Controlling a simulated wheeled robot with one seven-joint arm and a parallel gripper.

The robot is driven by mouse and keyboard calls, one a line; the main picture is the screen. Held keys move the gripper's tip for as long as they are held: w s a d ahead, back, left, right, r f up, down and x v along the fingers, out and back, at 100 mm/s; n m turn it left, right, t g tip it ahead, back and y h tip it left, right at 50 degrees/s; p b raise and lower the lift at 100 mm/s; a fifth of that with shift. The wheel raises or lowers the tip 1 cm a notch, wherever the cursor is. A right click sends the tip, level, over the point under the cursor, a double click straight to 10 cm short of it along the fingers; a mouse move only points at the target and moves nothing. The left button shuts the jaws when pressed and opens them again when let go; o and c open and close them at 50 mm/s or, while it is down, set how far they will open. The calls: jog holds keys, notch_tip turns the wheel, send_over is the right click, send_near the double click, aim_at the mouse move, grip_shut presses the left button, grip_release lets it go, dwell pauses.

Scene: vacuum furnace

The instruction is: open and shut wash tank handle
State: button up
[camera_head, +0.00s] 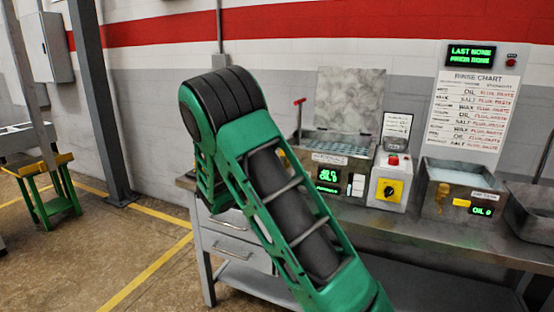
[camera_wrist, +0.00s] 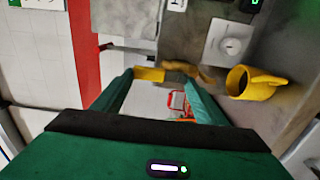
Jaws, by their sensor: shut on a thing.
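The left steel tank (camera_head: 340,146) stands on the bench in the head view, with a green-lit display (camera_head: 328,175) on its front. Its grey lid panel (camera_head: 348,98) stands upright behind it. A red-topped lever (camera_head: 299,103) rises at its left side. In the wrist view, my gripper (camera_wrist: 160,76) has its green fingers on either side of a yellow handle piece (camera_wrist: 150,74) near the tank's side, and is shut on it. My arm hides the gripper in the head view. The tank label is too small to read surely.
Another open tank (camera_head: 455,188) stands further right. A yellow cup-like part (camera_wrist: 240,82) is close right of my gripper in the wrist view.

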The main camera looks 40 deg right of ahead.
jog(key=shift+w+a+f, duration=0.1)
jog(key=shift+w+a, duration=0.15)
jog(key=shift+a, duration=0.05)
jog(key=o, duration=1.5)
jog(key=shift+s+d, duration=0.1)
jog(key=shift+d, duration=0.1)
jog(key=shift+s, duration=0.1)
jog(key=v, duration=1)
jog(key=shift+a, duration=0.5)
